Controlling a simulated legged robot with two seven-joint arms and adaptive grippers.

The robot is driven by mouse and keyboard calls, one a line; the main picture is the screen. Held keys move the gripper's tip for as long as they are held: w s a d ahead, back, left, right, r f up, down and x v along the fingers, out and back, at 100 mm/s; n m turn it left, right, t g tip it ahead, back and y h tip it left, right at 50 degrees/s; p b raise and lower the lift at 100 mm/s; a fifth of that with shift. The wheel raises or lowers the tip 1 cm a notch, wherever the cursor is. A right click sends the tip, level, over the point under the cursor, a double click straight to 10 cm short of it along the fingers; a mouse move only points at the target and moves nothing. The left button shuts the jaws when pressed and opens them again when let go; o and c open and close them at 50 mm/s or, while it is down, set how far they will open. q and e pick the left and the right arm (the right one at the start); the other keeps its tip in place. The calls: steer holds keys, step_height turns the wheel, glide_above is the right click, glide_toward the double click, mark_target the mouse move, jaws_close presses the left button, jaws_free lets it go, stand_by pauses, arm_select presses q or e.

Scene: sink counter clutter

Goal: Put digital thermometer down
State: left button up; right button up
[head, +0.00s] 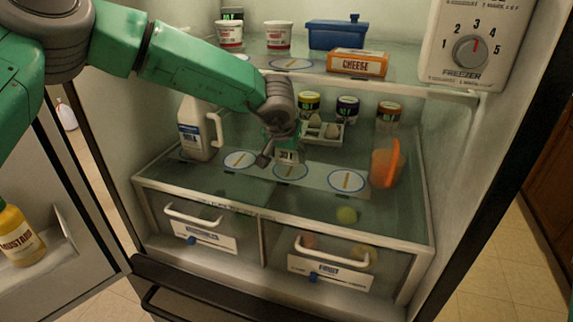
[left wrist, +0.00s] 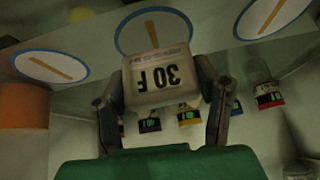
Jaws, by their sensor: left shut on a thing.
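The digital thermometer (head: 288,157) is a small pale block on the fridge's middle shelf, at the centre round mark (head: 290,172). In the left wrist view the thermometer (left wrist: 160,76) shows upside down, with "30 F" on its face. My left gripper (head: 280,150) reaches in from above and is shut on it, one finger on each side (left wrist: 165,92). I cannot tell whether the thermometer's base touches the shelf. My right gripper is not in view.
A milk jug (head: 197,130) stands left and an orange pitcher (head: 386,164) right. Jars (head: 347,108) and an egg carton (head: 322,131) sit behind. Round marks to the left (head: 240,160) and right (head: 346,181) are bare. The upper shelf holds a cheese box (head: 357,63).

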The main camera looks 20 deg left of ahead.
mark_target(287, 162)
arm_select(q)
steer(key=f, duration=0.3)
steer(key=shift+s+d+f, duration=0.1)
steer(key=shift+d+f, duration=0.1)
steer(key=shift+d, duration=0.05)
steer(key=shift+a, duration=0.4)
steer(key=o, duration=1.2)
steer(key=shift+a, duration=0.1)
steer(key=shift+c, duration=0.2)
steer(key=shift+f, duration=0.1)
steer(key=shift+d+r, duration=0.2)
steer(key=shift+d, duration=0.05)
steer(key=p+v, duration=0.1)
steer(key=v, duration=1.1)
steer(key=shift+f, duration=0.1)
